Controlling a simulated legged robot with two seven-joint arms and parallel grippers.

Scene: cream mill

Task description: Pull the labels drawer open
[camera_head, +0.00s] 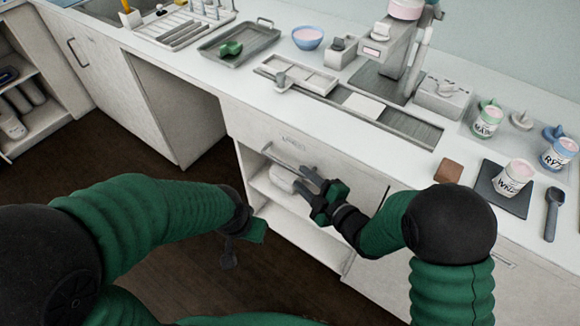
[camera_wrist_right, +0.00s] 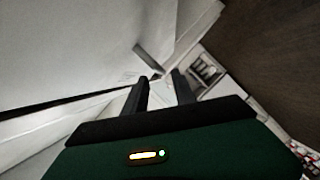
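The labels drawer (camera_head: 326,150) is a pale front under the counter edge, with small lettering too blurred to read. It looks flush with the cabinet. Its bar handle (camera_head: 278,158) runs along the front, and what appears to be the same bar shows in the right wrist view (camera_wrist_right: 149,58). My right gripper (camera_head: 304,180) is open and empty, its two dark fingers apart, just below and right of the handle's right end. In the right wrist view its fingertips (camera_wrist_right: 160,78) point toward the bar without closing on it. My left gripper (camera_head: 240,244) hangs low at the left; its fingers are unclear.
An open shelf (camera_head: 272,190) with a white item lies below the drawer. The counter (camera_head: 245,88) above holds a tray (camera_head: 240,42), a bowl (camera_head: 307,38), a machine (camera_head: 395,50) and labelled tubs. An open recess and dark floor (camera_head: 170,285) lie to the left.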

